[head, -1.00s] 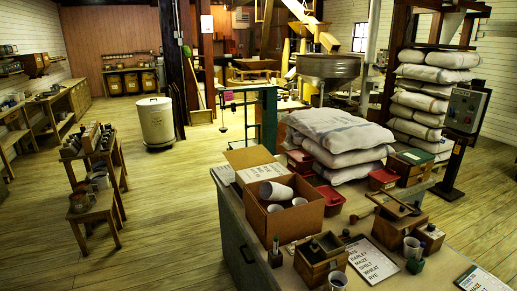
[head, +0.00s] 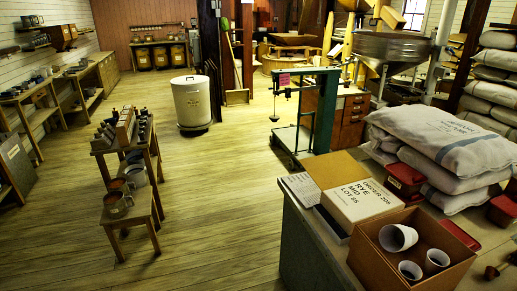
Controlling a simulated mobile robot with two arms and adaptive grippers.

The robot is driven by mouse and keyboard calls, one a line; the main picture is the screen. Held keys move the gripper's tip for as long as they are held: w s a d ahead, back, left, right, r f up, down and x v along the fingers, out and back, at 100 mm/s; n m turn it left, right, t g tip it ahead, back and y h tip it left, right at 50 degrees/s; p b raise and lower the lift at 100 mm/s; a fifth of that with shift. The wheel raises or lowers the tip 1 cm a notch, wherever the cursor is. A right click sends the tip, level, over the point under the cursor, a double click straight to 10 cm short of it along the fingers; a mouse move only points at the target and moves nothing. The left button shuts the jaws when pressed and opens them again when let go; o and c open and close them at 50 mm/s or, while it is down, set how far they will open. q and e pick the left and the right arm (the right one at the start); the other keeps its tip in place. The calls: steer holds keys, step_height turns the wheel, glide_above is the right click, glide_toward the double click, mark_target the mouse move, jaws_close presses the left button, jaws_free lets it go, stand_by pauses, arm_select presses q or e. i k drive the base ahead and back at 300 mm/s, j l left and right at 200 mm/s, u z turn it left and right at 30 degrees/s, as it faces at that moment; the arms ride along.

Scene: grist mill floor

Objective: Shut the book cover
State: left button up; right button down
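I cannot make out an open book with a cover for certain in the head view. A flat white item with fine dark lines (head: 301,188) lies at the left corner of the grey bench (head: 315,250), beside a cardboard carton; it could be a page or a sheet, and I cannot tell which. Neither of my grippers is in view.
An open carton (head: 369,262) holding white cups (head: 398,237) stands on the bench by a box with a printed white label (head: 365,202). Flour sacks (head: 440,140) are stacked behind. Wooden stands (head: 128,150) are at left; wooden floor (head: 215,200) between is clear.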

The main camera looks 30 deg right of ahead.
mark_target(328, 170)
steer(key=i+z, duration=0.2)
steer(key=i, duration=0.25)
steer(key=i+j+z, duration=0.15)
steer(key=i, duration=0.25)
steer(key=i+j+z, duration=0.2)
steer(key=i, duration=0.25)
steer(key=i+j+z, duration=0.2)
steer(key=i+j, duration=0.1)
steer(key=i, duration=0.1)
